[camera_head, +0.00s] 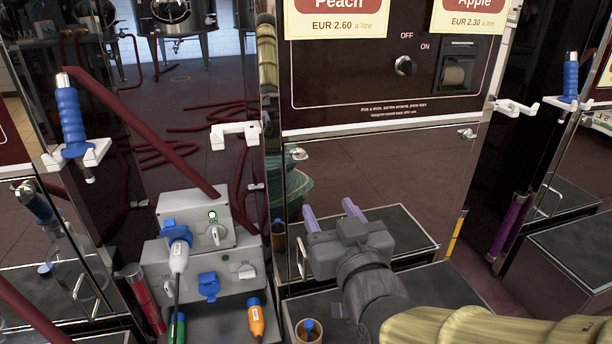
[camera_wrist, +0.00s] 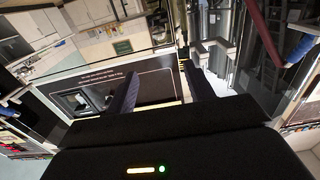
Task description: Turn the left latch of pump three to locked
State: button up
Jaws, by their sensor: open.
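The pump in the middle has a dark red panel (camera_head: 345,75) with Peach and Apple price cards. No pump number is readable, so I cannot tell which is pump three. Below the panel, a small pale latch (camera_head: 298,153) sits at the upper left of the mirror-like lower front (camera_head: 390,165). A matching latch (camera_head: 467,132) sits at its upper right. I cannot tell whether either latch is locked. My gripper (camera_head: 330,208) is open and empty, with purple fingers pointing up, below and right of the left latch and apart from it. In the wrist view, my gripper (camera_wrist: 160,88) shows two separated fingers.
White empty holders (camera_head: 235,133) and (camera_head: 515,107) flank the pump. A blue-handled nozzle (camera_head: 72,115) hangs at left. Grey socket boxes (camera_head: 195,215) with a plugged-in cable stand lower left. A cup (camera_head: 308,328) and an orange marker-like item (camera_head: 256,320) are near my arm.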

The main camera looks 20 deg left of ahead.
jog(key=shift+w+r, duration=0.1)
jog(key=p, duration=1)
send_near(302, 159)
jog(key=v, duration=0.3)
jog(key=shift+r, duration=0.15)
jog(key=x, duration=0.3)
jog(key=p+x, duration=0.1)
jog(key=x, duration=0.6)
jog(key=shift+a+f, duration=0.15)
jog(key=shift+f, duration=0.15)
jog(key=shift+w+a, duration=0.35)
jog(key=shift+w, duration=0.25)
jog(key=shift+r, duration=0.1)
jog(key=c, duration=1)
